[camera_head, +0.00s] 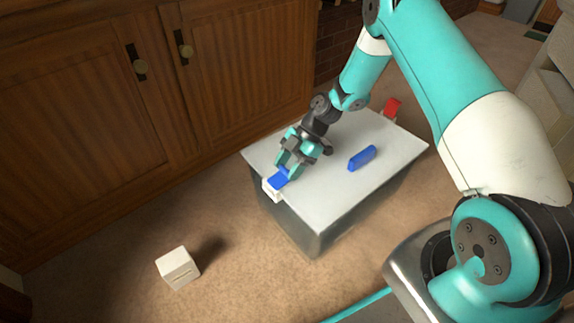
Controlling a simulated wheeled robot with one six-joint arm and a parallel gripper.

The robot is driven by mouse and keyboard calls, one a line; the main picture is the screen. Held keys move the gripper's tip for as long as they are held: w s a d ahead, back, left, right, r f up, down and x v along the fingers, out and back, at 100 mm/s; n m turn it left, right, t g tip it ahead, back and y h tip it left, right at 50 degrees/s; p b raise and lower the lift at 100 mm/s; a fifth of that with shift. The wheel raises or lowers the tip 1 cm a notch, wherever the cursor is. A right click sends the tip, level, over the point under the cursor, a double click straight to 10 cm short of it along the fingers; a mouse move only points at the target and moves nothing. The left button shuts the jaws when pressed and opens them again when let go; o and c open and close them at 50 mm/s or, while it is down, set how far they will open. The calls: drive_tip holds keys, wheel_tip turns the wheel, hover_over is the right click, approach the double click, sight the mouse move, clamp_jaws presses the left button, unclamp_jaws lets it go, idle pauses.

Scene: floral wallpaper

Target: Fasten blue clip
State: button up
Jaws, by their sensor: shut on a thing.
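A blue clip (278,177) with a white part (271,190) beneath it sits at the left front edge of a small grey-topped table (325,190). My gripper (287,168) is at the blue clip, its fingers shut on it. The fingers partly hide the clip. I cannot tell from this view whether the clip is fully closed over the edge. A second blue piece (362,158), long and rounded, lies loose on the tabletop to the right of my gripper.
A white cube (178,267) stands on the carpet at the lower left, apart from the table. Wooden cabinet doors (90,90) with knobs rise behind the table on the left. The tabletop's front right part is clear.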

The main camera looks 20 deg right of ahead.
idle(0.3)
drive_tip(key=o, duration=0.9)
drive_tip(key=p+v, duration=0.6)
drive_tip(key=v, duration=1.1)
drive_tip(key=shift+d+r+p, duration=0.15)
drive_tip(key=shift+p, duration=0.15)
